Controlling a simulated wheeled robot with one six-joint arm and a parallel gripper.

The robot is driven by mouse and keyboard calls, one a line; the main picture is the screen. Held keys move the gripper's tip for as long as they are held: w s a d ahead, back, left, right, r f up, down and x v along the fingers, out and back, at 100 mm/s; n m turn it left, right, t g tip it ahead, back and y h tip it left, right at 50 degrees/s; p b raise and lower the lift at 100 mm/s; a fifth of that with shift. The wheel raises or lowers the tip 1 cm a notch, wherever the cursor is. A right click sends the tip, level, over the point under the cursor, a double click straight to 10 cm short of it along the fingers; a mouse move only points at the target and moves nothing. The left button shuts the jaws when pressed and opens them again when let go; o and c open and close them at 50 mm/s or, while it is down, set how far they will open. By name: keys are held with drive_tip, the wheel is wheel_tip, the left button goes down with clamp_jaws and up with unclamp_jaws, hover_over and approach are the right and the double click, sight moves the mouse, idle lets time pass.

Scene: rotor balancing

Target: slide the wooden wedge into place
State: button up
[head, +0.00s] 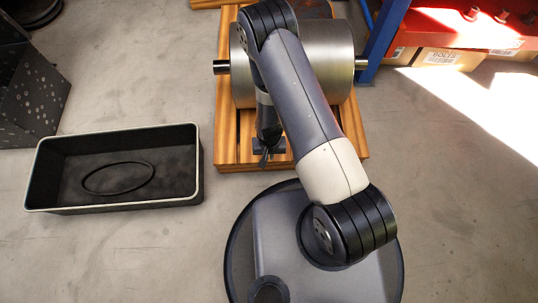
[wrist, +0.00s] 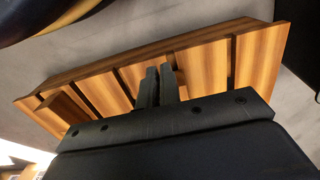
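In the wrist view, my gripper (wrist: 159,70) has its two dark fingers close together, with nothing clearly held between them. Its tips are over the slatted wooden pallet (wrist: 258,60). A small wooden piece, which looks like a wedge (wrist: 173,62), shows just beyond and right of the fingertips; whether they touch is unclear. A similar wooden block (wrist: 66,106) lies at the pallet's left end. In the head view, my gripper (head: 266,158) is low at the front of the pallet (head: 231,150), before the steel rotor (head: 337,62). The wedge cannot be made out there.
A black open tray (head: 112,205) with a dark ring (head: 118,179) inside stands on the floor to the left. A dark speckled box (head: 30,95) is behind it. A red-topped shelf (head: 460,28) with blue posts and cartons stands at the right. Floor right of the pallet is clear.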

wheel_tip(320, 180, down, 8)
drive_tip(key=b, duration=0.2)
drive_tip(key=shift+b, duration=0.3)
clamp_jaws()
drive_tip(key=shift+w+b, duration=0.35)
drive_tip(key=shift+w, duration=1.65)
